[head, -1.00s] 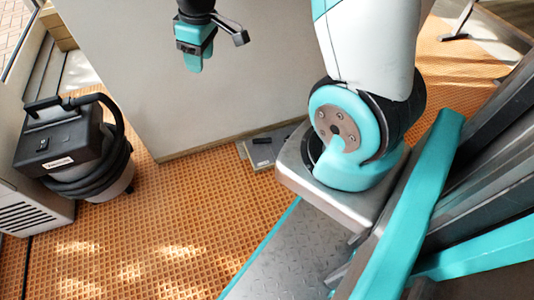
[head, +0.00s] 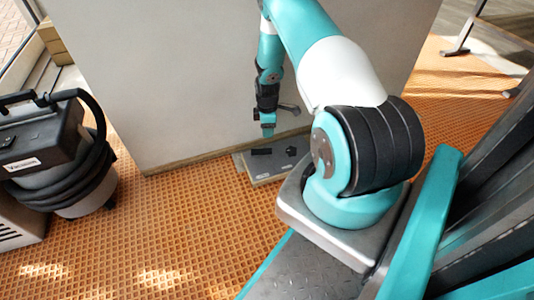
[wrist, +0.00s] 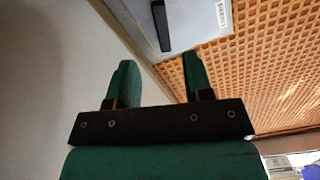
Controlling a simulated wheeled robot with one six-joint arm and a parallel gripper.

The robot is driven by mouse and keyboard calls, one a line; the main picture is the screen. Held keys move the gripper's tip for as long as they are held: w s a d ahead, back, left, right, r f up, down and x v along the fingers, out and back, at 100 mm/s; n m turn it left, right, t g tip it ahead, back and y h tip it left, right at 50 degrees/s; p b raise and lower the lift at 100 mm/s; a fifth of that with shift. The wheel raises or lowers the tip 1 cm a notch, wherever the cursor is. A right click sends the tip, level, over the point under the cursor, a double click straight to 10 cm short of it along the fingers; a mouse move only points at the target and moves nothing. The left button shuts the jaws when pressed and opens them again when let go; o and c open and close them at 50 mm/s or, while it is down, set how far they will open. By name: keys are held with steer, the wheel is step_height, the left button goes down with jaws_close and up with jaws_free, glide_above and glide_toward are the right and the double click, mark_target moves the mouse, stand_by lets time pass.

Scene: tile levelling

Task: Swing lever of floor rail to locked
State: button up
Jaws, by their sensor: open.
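The floor rail is a flat grey plate (head: 268,172) on the tiled floor at the foot of the pale wall. A dark bar (head: 260,152), which looks like its lever, lies on it, with a dark knob-like piece (head: 291,151) to its right. The wrist view shows part of the grey plate (wrist: 196,28) with the black bar (wrist: 161,26) and a small label. My gripper (head: 268,133) points down above the plate near the wall, apart from the lever. Its two fingers (wrist: 161,78) are spread with nothing between them.
The pale wall (head: 190,80) stands close behind my gripper. A black and grey vacuum cleaner (head: 60,165) with a coiled hose stands at the left. The orange grid floor (head: 165,235) in front is clear. A metal stand (head: 462,40) is at the upper right.

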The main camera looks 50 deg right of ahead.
mark_target(267, 150)
step_height(267, 150, down, 12)
steer(key=b, duration=0.5)
steer(key=shift+r+b, duration=0.15)
steer(key=shift+b, duration=0.2)
jaws_close()
